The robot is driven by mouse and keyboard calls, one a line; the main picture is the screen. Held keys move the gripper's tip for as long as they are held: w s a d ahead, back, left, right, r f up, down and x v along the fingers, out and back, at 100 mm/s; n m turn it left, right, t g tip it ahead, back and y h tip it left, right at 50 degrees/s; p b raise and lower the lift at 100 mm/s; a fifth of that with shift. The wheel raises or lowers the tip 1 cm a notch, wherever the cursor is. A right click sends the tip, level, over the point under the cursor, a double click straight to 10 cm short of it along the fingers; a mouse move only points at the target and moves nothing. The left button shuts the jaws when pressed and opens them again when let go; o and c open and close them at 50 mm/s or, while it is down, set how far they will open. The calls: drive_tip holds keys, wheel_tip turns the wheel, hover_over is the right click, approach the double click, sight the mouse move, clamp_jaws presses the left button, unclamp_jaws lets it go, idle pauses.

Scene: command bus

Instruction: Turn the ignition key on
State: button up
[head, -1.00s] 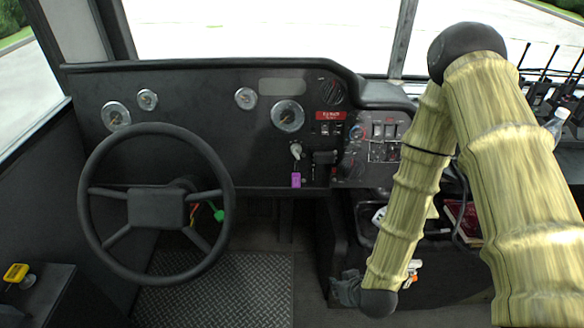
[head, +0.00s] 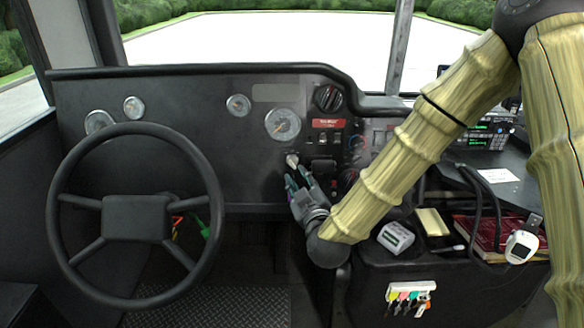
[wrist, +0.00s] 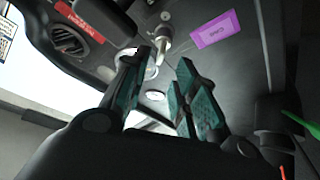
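The ignition key (head: 292,160) sits in the dashboard below the large gauge, its metal head showing just above my gripper (head: 299,182). The key (wrist: 164,36) also shows in the wrist view, close to the fingertips and near the top centre. A purple tag (wrist: 214,30) lies beside it there; in the head view my gripper mostly hides the tag. My gripper (wrist: 162,68) is open, with a gap between its teal-padded fingers and nothing clearly held. Whether a finger touches the key cannot be told.
The steering wheel (head: 136,218) stands left of my gripper. A black lever block (head: 322,168) and a red-labelled switch panel (head: 327,123) are close on the right. A console with a timer (head: 396,237), books and a stopwatch (head: 521,246) lies lower right.

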sight(293, 167)
drive_tip(key=x, duration=0.8)
drive_tip(key=shift+w+a+b, duration=0.1)
drive_tip(key=shift+w+b, duration=0.25)
drive_tip(key=shift+c, duration=0.2)
clamp_jaws()
